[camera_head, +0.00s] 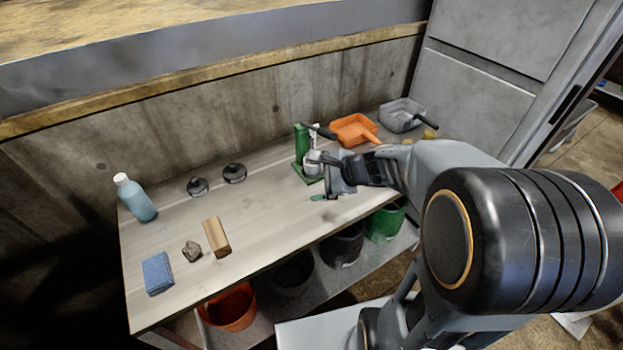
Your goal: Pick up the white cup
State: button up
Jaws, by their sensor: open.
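A small whitish object (312,168), which looks like the white cup, stands at the foot of a green upright stand (301,142) on the far part of the workbench. It is small in view and partly covered by my gripper. My gripper (322,164) reaches in from the right and is open, its dark fingers at the whitish object. I cannot tell whether the fingers touch it or sit around it. My arm hides the bench to the right of the gripper.
An orange dustpan (353,128) and a grey tray (401,114) lie behind my arm. A blue bottle (138,201), blue sponge (157,272), stone (192,251) and wooden block (216,237) are on the left. The bench (262,204) is clear between. Buckets stand below.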

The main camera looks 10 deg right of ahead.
aim_at(317, 167)
jog(key=w+d+f+m+t+h+b, duration=0.2)
jog(key=w+d+f+m+t+b, duration=0.25)
jog(key=w+d+f+m, duration=0.6)
jog(key=w+a, duration=0.1)
jog(key=w+a+f+m, duration=0.1)
jog(key=a, duration=0.1)
jog(key=w+a+m+t, duration=0.1)
jog(key=shift+w+a+f+m, duration=0.15)
jog(key=shift+w+f+m, duration=0.1)
jog(key=shift+w+f, duration=0.15)
jog(key=shift+x, duration=3.25)
jog(key=shift+s+a, duration=0.15)
jog(key=shift+c, duration=0.3)
jog(key=c, duration=1.1)
jog(key=shift+r, duration=0.15)
